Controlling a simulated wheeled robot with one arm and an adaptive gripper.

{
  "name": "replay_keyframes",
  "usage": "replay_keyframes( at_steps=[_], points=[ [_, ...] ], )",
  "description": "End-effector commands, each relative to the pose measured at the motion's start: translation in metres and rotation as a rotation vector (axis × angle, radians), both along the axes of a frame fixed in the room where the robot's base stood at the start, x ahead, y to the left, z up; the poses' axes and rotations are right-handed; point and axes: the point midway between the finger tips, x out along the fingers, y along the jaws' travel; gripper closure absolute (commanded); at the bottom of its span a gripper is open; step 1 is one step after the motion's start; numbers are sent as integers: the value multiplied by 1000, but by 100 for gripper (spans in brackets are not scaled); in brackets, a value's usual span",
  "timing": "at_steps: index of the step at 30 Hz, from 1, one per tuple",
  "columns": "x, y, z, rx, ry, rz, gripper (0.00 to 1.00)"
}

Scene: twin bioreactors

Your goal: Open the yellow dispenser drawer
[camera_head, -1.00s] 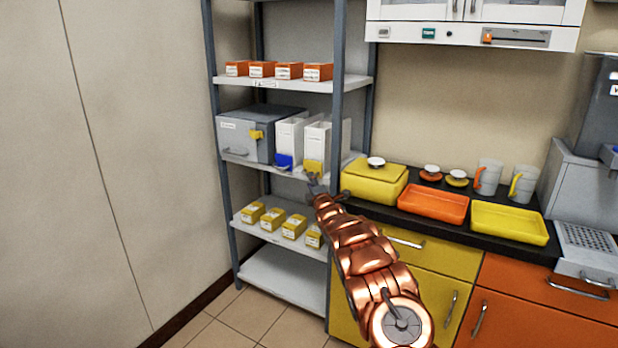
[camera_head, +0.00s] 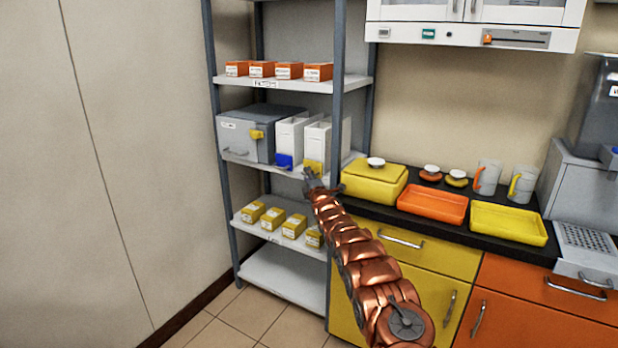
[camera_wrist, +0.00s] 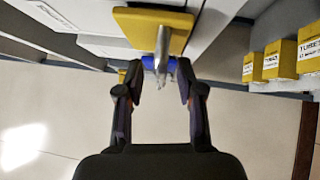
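The yellow dispenser drawer (camera_head: 313,167) is at the bottom of the right-hand white dispenser (camera_head: 318,142) on the middle shelf. In the wrist view its yellow front (camera_wrist: 150,28) is at the top, with a grey metal handle (camera_wrist: 162,50) sticking out toward me. My gripper (camera_head: 309,177) is just in front of and below the drawer in the head view. In the wrist view my gripper (camera_wrist: 158,85) is open, with one finger on each side of the handle's line. The handle's end shows between the fingertips, and I see no finger touching it.
A second white dispenser with a blue drawer (camera_head: 284,161) stands to the left. A grey box (camera_head: 245,135) is beyond it. A shelf post (camera_head: 336,130) rises close to the right. Several yellow boxes (camera_head: 293,226) sit on the shelf below.

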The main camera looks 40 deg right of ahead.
Motion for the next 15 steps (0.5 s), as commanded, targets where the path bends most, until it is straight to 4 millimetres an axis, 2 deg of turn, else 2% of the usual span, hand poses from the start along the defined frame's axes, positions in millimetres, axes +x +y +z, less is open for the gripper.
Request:
replay_keyframes(
  at_steps=[12, 15],
  points=[
    [1, -2, 0, 0, 0, -2, 63],
    [1, -1, 0, 0, 0, -2, 72]
  ],
)
